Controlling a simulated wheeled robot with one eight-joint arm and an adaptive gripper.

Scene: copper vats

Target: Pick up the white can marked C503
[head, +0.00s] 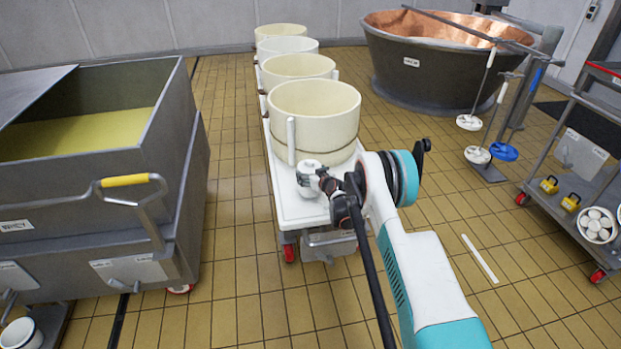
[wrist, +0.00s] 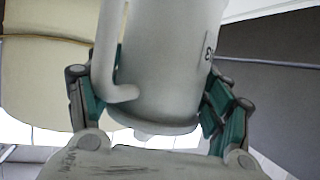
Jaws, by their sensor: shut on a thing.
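The white can (head: 309,164) is at the front end of a white cart, just in front of the nearest cream vat. In the wrist view the can (wrist: 165,62) fills the middle, with a handle on its left. Only a partial mark, like a "3", shows on its right side, so I cannot read the full label. My gripper (head: 313,181) is at the can. In the wrist view my gripper (wrist: 160,105) has one finger on each side of it, shut on it. I cannot tell whether the can touches the cart top.
The white cart (head: 290,206) carries several cream vats in a row; the nearest vat (head: 330,110) is close behind the can. A grey tank (head: 165,185) stands left, a copper vat (head: 400,75) back right, and a metal rack (head: 550,200) right.

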